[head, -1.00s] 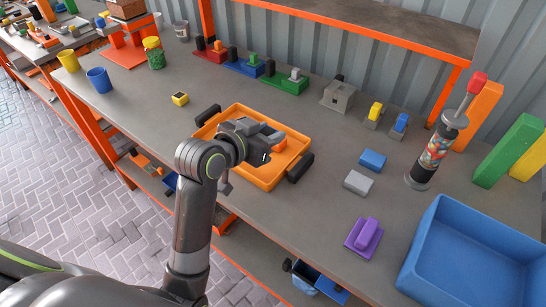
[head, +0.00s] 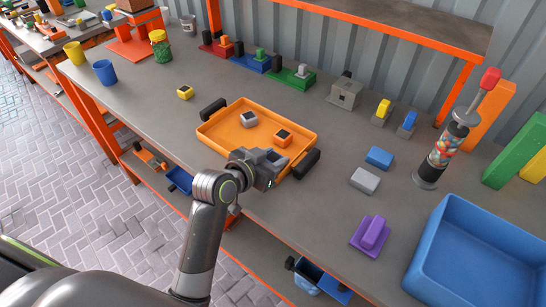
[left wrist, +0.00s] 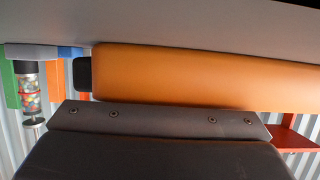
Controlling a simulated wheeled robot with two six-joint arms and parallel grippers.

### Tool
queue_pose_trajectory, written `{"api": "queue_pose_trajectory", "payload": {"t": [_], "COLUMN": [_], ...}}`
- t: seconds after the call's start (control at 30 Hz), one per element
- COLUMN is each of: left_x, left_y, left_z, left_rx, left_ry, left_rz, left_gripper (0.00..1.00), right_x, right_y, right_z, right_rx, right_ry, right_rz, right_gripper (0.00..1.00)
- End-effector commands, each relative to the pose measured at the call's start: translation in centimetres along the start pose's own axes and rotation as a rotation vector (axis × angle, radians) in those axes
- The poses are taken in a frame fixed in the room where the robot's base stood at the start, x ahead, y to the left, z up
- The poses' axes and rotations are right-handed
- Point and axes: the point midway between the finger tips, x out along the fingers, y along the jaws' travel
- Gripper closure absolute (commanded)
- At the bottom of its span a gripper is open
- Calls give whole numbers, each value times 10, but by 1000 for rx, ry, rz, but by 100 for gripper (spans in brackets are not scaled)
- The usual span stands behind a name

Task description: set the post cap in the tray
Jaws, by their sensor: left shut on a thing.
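The orange tray (head: 222,137) lies on the table. Inside it are a small grey cap-like block (head: 249,119) and an orange one (head: 282,138), both with dark tops. A yellow block of the same kind (head: 185,92) sits on the table beyond the tray's left corner. My left gripper (head: 266,172) is at the tray's near edge, low and beside its right handle. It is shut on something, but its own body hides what. The left wrist view shows the tray's orange side wall (left wrist: 200,75) close by; the fingertips are not visible. My right gripper is not in view.
A blue bin (head: 480,250) stands at the right. A purple block (head: 371,234), a grey block (head: 362,180) and a blue block (head: 380,157) lie right of the tray. A tube of colourful balls (head: 442,150) stands behind them. The table left of the tray is mostly clear.

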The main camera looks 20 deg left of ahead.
Motion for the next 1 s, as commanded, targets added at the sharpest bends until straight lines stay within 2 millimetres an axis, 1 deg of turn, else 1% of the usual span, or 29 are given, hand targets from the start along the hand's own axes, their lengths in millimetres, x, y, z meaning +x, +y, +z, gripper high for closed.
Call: {"api": "queue_pose_trajectory", "payload": {"t": [0.13,0.17,0.2,0.23,0.53,0.57,0.63,0.77,1.0], "left_x": [1,1,1,1,0,-1,-6,-26,-74], "left_y": [0,0,0,0,0,0,0,0,-1], "left_z": [3,3,2,2,0,-2,0,0,0], "left_rx": [0,0,0,0,0,0,0,1,4], "left_ry": [0,1,1,1,1,1,0,0,-1], "left_rz": [0,0,0,0,0,0,-1,-2,-2], "left_gripper": [86,62,56,55,55,55,55,55,55], "right_x": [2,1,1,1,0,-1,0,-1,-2], "right_y": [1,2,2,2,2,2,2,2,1], "right_z": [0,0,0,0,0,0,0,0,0], "right_rx": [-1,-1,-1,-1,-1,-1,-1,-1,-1], "right_ry": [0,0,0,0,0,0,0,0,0], "right_rz": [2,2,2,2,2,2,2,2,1], "right_gripper": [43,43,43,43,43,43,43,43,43]}}
